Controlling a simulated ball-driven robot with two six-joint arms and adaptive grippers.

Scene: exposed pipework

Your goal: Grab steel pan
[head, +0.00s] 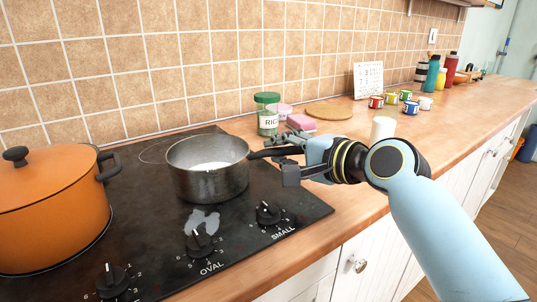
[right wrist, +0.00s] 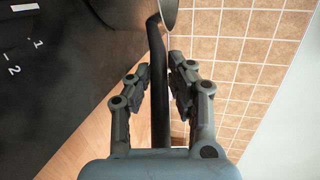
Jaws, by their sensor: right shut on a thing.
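The steel pan (head: 208,177) stands on the black hob, near its right side in the head view. Its dark handle (head: 272,152) points right, toward my right gripper (head: 288,160). In the right wrist view the handle (right wrist: 158,75) runs between the two fingers of the right gripper (right wrist: 162,85), and part of the pan's side (right wrist: 128,10) shows at the top. The right gripper is shut on the handle. The pan sits level, and I see no clear gap under it. My left gripper is in neither view.
An orange pot (head: 50,205) stands on the left of the hob (head: 150,255), whose knobs line the front. A green-lidded rice jar (head: 267,115), pink sponge (head: 301,122) and white cylinder (head: 382,129) stand near my right arm. Small tins and bottles stand farther back.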

